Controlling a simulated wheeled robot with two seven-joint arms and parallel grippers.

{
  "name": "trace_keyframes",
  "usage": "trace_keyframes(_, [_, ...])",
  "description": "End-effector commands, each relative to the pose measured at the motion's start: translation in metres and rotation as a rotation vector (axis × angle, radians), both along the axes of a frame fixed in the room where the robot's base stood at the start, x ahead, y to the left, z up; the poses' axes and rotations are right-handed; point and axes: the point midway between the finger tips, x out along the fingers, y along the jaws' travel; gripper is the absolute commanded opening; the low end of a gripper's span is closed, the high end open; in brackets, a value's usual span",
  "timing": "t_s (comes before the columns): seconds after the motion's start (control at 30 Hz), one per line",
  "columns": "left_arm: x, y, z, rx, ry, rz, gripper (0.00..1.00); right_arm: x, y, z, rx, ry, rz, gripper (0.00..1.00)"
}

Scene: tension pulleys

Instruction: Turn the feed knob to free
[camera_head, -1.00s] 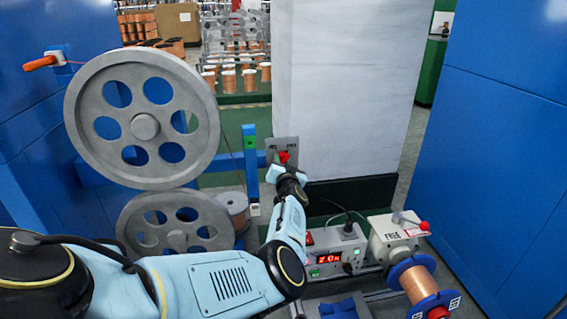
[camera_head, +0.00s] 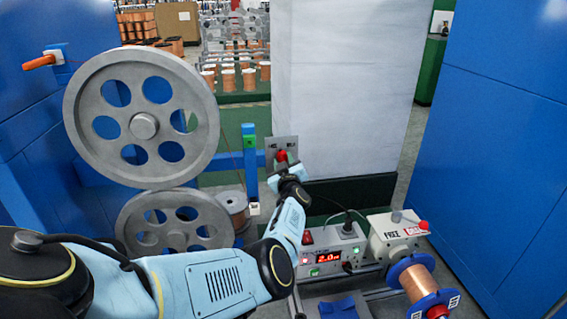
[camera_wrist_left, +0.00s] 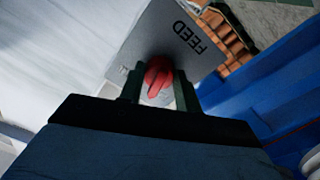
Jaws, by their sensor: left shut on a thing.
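The red feed knob (camera_head: 281,156) sits on a small grey plate (camera_head: 270,143) at the centre of the head view, in front of a tall white column. In the left wrist view the red knob (camera_wrist_left: 158,80) stands between the two dark fingers, and its plate carries the word FEED (camera_wrist_left: 189,37). My left gripper (camera_wrist_left: 157,88) is shut on the knob; in the head view the gripper (camera_head: 285,165) partly covers the plate below the knob. The FREE marking on the feed plate is not readable. My right gripper is not in view.
Two large grey pulleys (camera_head: 92,127) stand left, beside my left arm. At the lower right are a control box with a red display (camera_head: 328,258), a FREE-marked unit (camera_head: 384,245) and a copper spool (camera_head: 418,284). Blue panels (camera_head: 490,150) flank the right.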

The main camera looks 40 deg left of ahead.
Motion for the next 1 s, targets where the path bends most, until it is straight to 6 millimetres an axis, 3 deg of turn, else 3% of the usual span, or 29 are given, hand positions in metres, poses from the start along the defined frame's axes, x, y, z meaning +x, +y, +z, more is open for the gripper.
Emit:
trace_keyframes(0.5, [0.0009,-0.0016,-0.0018,-0.232,-0.285,-0.001,0.1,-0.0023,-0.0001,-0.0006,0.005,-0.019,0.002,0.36])
trace_keyframes(1.0, [0.0013,-0.002,-0.0017,-0.288,-0.353,-0.001,0.1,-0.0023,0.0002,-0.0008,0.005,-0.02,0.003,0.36])
